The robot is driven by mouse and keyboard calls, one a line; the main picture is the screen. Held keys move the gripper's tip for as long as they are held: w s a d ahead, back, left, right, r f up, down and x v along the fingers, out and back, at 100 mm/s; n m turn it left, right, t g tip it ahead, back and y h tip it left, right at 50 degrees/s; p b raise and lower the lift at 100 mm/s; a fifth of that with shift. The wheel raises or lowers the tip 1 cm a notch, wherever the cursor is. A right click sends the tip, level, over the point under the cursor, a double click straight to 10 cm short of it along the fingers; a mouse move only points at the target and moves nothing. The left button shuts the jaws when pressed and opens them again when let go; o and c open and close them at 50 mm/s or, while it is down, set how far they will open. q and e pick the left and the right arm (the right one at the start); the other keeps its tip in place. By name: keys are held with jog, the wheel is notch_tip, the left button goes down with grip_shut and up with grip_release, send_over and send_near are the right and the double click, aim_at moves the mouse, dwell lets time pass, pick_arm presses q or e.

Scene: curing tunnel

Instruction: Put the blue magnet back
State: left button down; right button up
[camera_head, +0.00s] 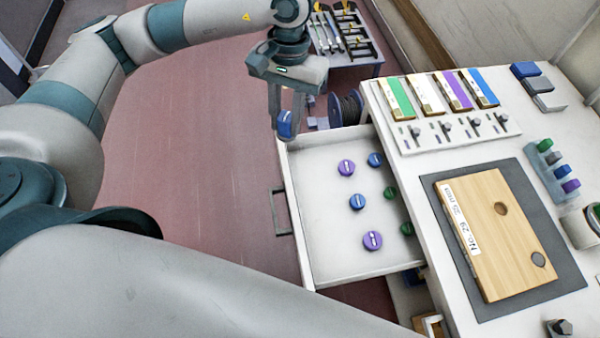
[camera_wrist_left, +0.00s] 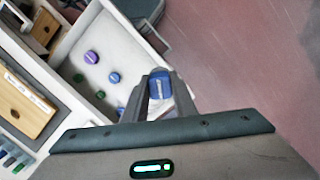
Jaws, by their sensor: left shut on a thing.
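My left gripper (camera_head: 287,118) is shut on a blue magnet (camera_head: 285,124). It holds the magnet in the air near the far left corner of the open drawer. In the left wrist view the blue magnet (camera_wrist_left: 160,86) sits between the fingertips. The white drawer (camera_head: 318,268) holds several round magnets: a purple magnet (camera_head: 346,167), a blue magnet (camera_head: 375,160), another blue magnet (camera_head: 357,202), a second purple magnet (camera_head: 372,240) and green magnets (camera_head: 407,229) partly hidden by the table edge. My right gripper is not in view.
The white table (camera_head: 405,178) carries a dark mat (camera_head: 540,290) with a wooden board (camera_head: 500,235), a panel with coloured strips (camera_head: 440,133) and a rack of coloured pieces (camera_head: 555,170). A cable spool (camera_head: 346,108) and a tool stand (camera_head: 345,40) are beyond the drawer. Open floor lies left.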

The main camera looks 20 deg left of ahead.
pick_arm(q)
jog(key=shift+a, duration=0.15)
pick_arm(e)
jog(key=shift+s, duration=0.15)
pick_arm(q)
jog(key=shift+f, duration=0.1)
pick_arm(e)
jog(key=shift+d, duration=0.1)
